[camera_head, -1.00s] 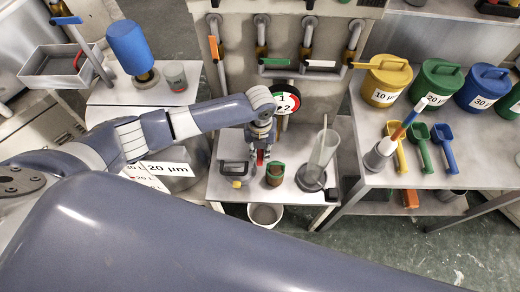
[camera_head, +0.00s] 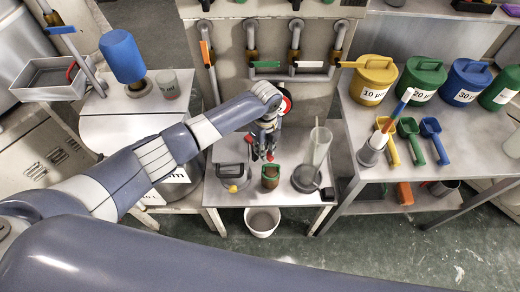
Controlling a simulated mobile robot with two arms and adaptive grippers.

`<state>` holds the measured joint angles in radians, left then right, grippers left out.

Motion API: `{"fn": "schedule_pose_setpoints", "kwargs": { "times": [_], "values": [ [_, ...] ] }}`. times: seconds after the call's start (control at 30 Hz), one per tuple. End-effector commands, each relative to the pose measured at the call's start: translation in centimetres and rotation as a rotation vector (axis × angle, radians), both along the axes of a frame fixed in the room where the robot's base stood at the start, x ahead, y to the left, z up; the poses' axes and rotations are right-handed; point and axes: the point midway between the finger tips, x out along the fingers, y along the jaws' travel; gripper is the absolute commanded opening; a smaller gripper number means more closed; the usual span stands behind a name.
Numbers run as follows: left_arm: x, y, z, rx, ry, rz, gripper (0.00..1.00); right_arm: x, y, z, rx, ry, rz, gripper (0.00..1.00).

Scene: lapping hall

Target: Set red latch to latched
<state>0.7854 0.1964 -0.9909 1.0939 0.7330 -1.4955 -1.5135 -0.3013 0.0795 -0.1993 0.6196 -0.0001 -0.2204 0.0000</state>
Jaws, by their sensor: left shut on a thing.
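My left gripper (camera_head: 266,156) points down over the back of the small middle bench (camera_head: 225,194). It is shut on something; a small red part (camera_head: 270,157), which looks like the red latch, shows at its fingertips. The fingers and wrist hide most of it, so I cannot tell its position. A round dial with red on it (camera_head: 287,101) is mostly hidden behind my left wrist. My right gripper is not in view.
A white bucket (camera_head: 262,222) is below. Lidded canisters (camera_head: 422,77) and scoops (camera_head: 411,129) fill the right bench.

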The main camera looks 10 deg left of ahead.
Motion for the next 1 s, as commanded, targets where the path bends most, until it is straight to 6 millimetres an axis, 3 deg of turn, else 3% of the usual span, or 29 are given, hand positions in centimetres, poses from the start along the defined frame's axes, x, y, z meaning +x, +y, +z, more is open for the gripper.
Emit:
{"fn": "schedule_pose_setpoints", "kwargs": {
  "times": [0.6,1.0],
  "values": [
    [2.5,-0.9,0.1,-0.003,-0.002,0.563,0.00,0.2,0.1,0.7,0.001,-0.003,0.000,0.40],
    [3.5,-0.8,0.1,-0.002,-0.004,0.773,0.00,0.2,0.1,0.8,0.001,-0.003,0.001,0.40]
  ]
}}
